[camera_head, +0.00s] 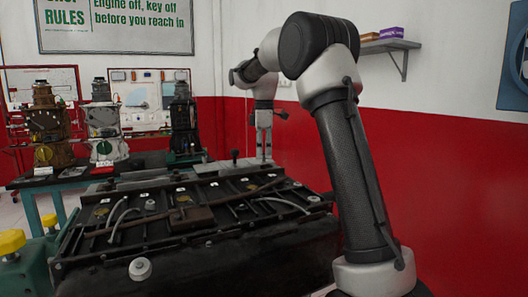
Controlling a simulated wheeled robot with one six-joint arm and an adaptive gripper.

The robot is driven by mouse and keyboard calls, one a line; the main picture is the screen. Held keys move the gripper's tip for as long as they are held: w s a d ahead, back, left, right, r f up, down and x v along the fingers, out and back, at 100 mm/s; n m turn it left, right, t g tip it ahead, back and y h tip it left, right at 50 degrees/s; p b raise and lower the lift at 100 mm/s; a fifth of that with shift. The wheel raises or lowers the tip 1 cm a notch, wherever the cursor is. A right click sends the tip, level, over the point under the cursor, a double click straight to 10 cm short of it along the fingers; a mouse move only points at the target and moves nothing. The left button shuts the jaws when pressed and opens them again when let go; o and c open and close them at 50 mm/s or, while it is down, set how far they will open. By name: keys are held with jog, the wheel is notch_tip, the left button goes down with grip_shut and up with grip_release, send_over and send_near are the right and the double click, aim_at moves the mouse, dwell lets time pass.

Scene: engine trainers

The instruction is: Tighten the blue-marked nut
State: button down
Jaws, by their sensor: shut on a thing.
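My gripper (263,147) hangs from my wrist beyond the far edge of the engine block (200,255). It points down and is small in the head view. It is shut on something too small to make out. No blue mark can be made out on any nut from here. Light grey round fittings show on the engine's front face (140,269) and on its top at the left (150,205) and right (314,198). The far side of the engine near my gripper is partly hidden by the engine's top.
A workbench (45,181) behind carries several engine trainers, brown (47,125), grey (104,125) and black (183,120). A yellow knob (11,242) stands at the left edge. A wall shelf (392,46) and the red-and-white wall lie to the right of my arm.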

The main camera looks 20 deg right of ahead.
jog(key=m, duration=1.5)
jog(key=shift+m, duration=0.3)
jog(key=m, duration=0.3)
jog(key=shift+m, duration=0.3)
jog(key=m, duration=0.4)
jog(key=shift+m, duration=0.3)
jog(key=m, duration=0.3)
jog(key=shift+m, duration=2.1)
